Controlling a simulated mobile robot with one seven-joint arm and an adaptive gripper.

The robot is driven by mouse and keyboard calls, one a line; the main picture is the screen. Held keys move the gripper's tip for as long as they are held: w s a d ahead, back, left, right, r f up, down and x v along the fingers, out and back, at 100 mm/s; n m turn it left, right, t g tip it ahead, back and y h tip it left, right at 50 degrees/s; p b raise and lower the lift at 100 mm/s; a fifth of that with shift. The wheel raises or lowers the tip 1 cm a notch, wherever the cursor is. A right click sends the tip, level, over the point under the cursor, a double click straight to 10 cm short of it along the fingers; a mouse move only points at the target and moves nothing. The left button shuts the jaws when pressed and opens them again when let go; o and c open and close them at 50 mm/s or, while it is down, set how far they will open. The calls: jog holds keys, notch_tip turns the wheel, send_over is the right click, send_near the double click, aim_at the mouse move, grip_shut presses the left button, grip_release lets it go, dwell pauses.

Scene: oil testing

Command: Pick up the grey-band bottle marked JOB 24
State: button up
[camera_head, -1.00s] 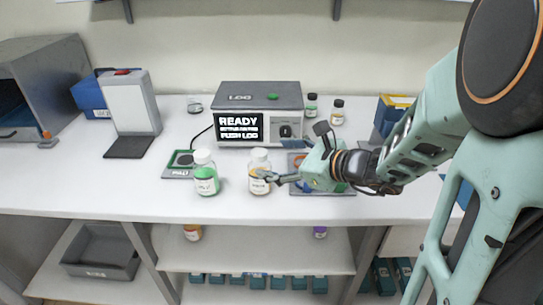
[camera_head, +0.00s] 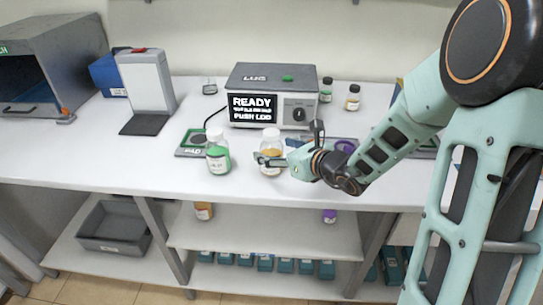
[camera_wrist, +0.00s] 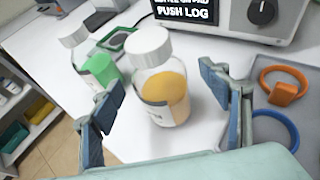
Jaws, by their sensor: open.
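A clear bottle with a white cap and amber contents (camera_head: 270,151) stands upright on the white bench. In the wrist view the same bottle (camera_wrist: 168,96) is between my open fingers, with a gap on its right side. A pale label with a dark edge shows at its left. I cannot read JOB 24 or make out a grey band for certain. My gripper (camera_head: 268,160) is open around this bottle from the right; in the wrist view (camera_wrist: 158,102) both fingers show. A white-capped bottle with green contents (camera_head: 217,155) stands to the left, also in the wrist view (camera_wrist: 100,70).
A LOG device (camera_head: 273,92) with a READY screen stands behind. A green-edged pad (camera_head: 190,150) lies at the left. A grey tray (camera_wrist: 300,95) with orange and blue rings lies at the right. Two small dark-capped bottles (camera_head: 352,98) stand at the back. The front bench edge is near.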

jog(key=shift+x, duration=1.2)
jog(key=shift+r, duration=0.1)
jog(key=c, duration=1.7)
